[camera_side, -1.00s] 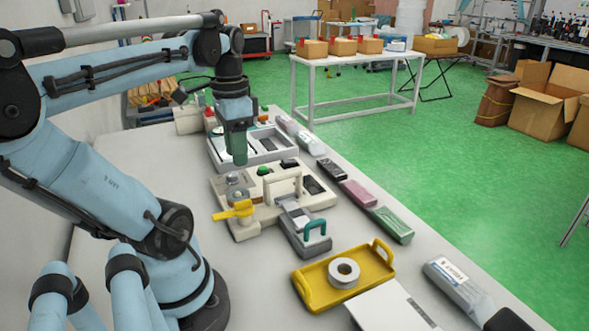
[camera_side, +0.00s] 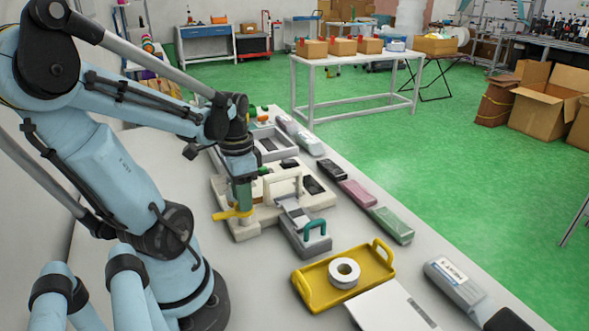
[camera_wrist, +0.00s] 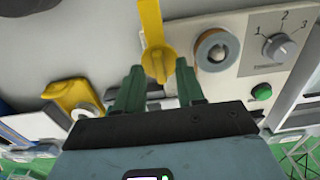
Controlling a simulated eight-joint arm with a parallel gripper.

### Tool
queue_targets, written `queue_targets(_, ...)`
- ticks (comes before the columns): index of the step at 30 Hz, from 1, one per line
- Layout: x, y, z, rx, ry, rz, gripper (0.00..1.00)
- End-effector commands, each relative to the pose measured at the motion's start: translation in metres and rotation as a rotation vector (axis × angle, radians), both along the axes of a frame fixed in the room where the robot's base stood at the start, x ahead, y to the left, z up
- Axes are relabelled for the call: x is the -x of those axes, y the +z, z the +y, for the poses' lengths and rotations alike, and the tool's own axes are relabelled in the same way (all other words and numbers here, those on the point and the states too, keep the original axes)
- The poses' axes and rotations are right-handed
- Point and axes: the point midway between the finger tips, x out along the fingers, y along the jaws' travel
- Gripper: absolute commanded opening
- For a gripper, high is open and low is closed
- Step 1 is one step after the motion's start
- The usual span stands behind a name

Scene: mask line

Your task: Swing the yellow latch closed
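The yellow latch (camera_side: 228,215) sits at the near left corner of the cream panel (camera_side: 247,232), and its arm sticks out to the left past the panel edge. In the wrist view the latch (camera_wrist: 152,28) has a long arm pointing to the top and a rounded hub. My gripper (camera_side: 244,207) points down over the latch in the side view and hides part of it. In the wrist view the green fingers of my gripper (camera_wrist: 159,68) are apart, with the latch hub between their tips. Gaps seem to show on both sides; contact cannot be told.
A grey box with a teal handle (camera_side: 315,229) and a yellow tray (camera_side: 320,297) stand nearer the front.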

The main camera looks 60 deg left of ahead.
Motion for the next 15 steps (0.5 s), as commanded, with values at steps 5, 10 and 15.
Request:
queue_targets(5,0.0002,-0.0064,-0.0002,0.000,0.000,0.000,0.38)
queue_targets(10,0.0003,-0.0073,-0.0003,0.000,0.000,0.000,0.38)
queue_targets(15,0.0003,-0.0072,-0.0002,0.000,0.000,0.000,0.34)
